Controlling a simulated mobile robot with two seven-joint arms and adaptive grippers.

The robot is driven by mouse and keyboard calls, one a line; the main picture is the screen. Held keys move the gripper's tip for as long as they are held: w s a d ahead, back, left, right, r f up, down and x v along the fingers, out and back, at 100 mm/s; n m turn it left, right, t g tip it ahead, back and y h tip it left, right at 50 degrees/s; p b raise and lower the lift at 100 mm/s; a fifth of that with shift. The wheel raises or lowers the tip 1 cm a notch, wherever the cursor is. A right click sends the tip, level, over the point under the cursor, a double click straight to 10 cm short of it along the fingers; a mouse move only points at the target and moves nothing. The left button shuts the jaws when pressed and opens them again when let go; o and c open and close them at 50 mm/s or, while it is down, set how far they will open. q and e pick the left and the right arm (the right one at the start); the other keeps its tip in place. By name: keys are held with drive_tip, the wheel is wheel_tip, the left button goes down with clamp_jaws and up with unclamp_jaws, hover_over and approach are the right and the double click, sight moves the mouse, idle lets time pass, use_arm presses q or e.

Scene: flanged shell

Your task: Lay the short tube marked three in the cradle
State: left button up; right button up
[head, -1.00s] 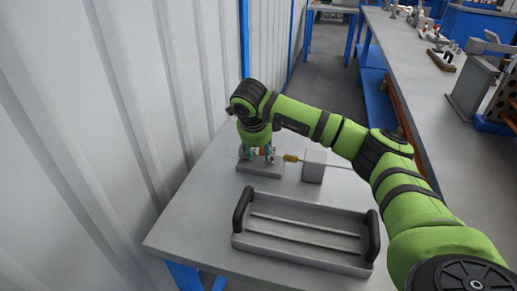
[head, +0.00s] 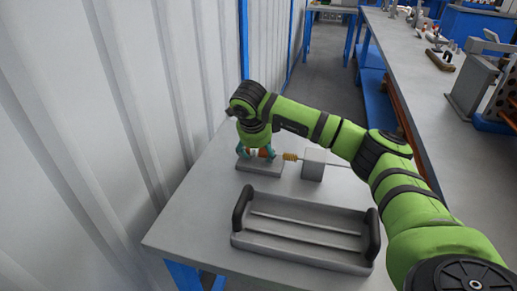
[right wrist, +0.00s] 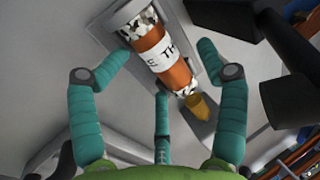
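The short tube is orange with white-and-black speckled ends and a white label, seen in the right wrist view (right wrist: 158,48). Only part of the lettering shows, reading like "E TH". It lies along a low grey cradle (head: 262,170) on the table; the seating underneath is hidden. In the head view a bit of the tube (head: 262,153) shows orange between the fingers. My right gripper (right wrist: 163,58) is over the tube with its teal fingers spread; the right finger stands clear of it, the left fingertip is close beside it. My left gripper is not in view.
A yellow-brown brush (head: 290,157) on a grey block (head: 313,165) points at the tube's right end, close to it. A grey tray (head: 300,258) with black handles stands in front. A corrugated wall (head: 120,120) is close on the left. The table's front left corner is clear.

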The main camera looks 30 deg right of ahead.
drive_tip(key=shift+s+f, duration=0.1)
drive_tip(key=shift+f, duration=0.05)
drive_tip(key=shift+r, duration=0.2)
drive_tip(key=s+a, duration=0.2)
drive_tip(key=a, duration=0.1)
drive_tip(key=s+a, duration=0.3)
drive_tip(key=s+a+r, duration=0.1)
drive_tip(key=s+a, duration=0.2)
drive_tip(key=shift+a, duration=0.25)
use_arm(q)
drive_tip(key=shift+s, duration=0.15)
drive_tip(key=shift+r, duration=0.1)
use_arm(e)
drive_tip(key=shift+r, duration=0.1)
